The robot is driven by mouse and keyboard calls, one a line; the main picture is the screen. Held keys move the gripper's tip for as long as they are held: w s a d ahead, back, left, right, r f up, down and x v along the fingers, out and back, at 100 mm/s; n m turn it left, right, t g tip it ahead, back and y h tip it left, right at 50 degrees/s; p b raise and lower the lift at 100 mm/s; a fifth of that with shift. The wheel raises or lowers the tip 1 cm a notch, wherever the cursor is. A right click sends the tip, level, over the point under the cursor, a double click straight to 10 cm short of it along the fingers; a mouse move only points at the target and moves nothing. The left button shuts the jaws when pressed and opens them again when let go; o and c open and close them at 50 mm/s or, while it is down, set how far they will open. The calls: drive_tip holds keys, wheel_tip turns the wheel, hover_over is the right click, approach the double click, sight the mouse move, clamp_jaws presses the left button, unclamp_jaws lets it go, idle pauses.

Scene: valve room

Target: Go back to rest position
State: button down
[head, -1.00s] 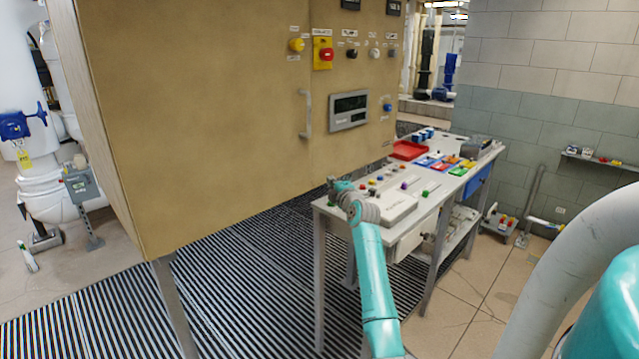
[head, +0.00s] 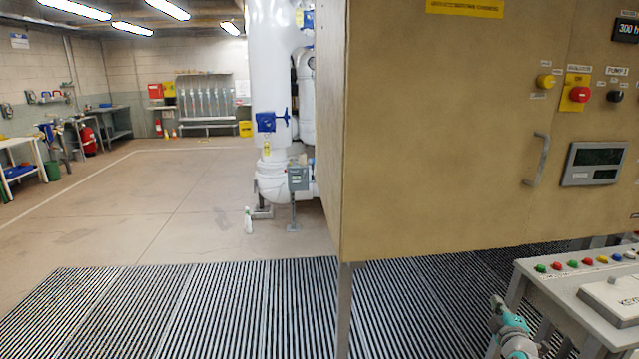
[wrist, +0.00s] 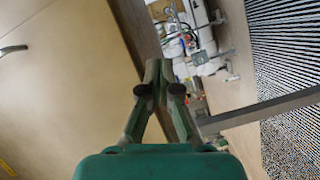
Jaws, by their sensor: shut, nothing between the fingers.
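My gripper (wrist: 162,70) shows in the wrist view with its two fingers together and nothing between them. It points along the edge of the tan control cabinet (wrist: 60,80), with white pipework beyond the tips. In the head view, part of my teal and grey arm shows at the bottom right, beside the front corner of the work table (head: 560,290). The fingertips cannot be made out in the head view.
The cabinet (head: 440,150) stands close in front on thin legs, with a handle, knobs and a display. A striped grating (head: 200,310) covers the floor below. White pipes with a blue valve (head: 266,122) stand behind. Open floor (head: 170,210) lies to the left.

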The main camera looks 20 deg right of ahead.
drive_tip(key=s+a+f+m+y, duration=0.1)
drive_tip(key=s+a+f, duration=0.1)
drive_tip(key=a+f, duration=0.6)
drive_tip(key=s+a+f+m+y, duration=0.1)
drive_tip(key=s+a+f, duration=0.2)
drive_tip(key=a, duration=0.8)
drive_tip(key=s+a+f+m+t+y, duration=0.1)
drive_tip(key=s+a+f, duration=0.1)
drive_tip(key=s+a, duration=0.45)
drive_tip(key=s+a+f+m+y, duration=0.1)
drive_tip(key=s+a+f, duration=0.15)
drive_tip(key=a, duration=0.65)
drive_tip(key=s+a+r+m+y, duration=0.1)
drive_tip(key=s+a+r+y, duration=0.1)
drive_tip(key=s+a, duration=0.4)
drive_tip(key=s+a+r+m+y, duration=0.1)
drive_tip(key=s+a+r, duration=0.4)
drive_tip(key=s, duration=0.7)
drive_tip(key=s+a+r+m+y, duration=0.1)
drive_tip(key=s+a+r+y, duration=0.2)
drive_tip(key=s+a, duration=0.3)
drive_tip(key=s+r, duration=0.1)
drive_tip(key=s, duration=0.2)
drive_tip(key=shift+a+r, duration=0.25)
drive_tip(key=shift+a, duration=0.1)
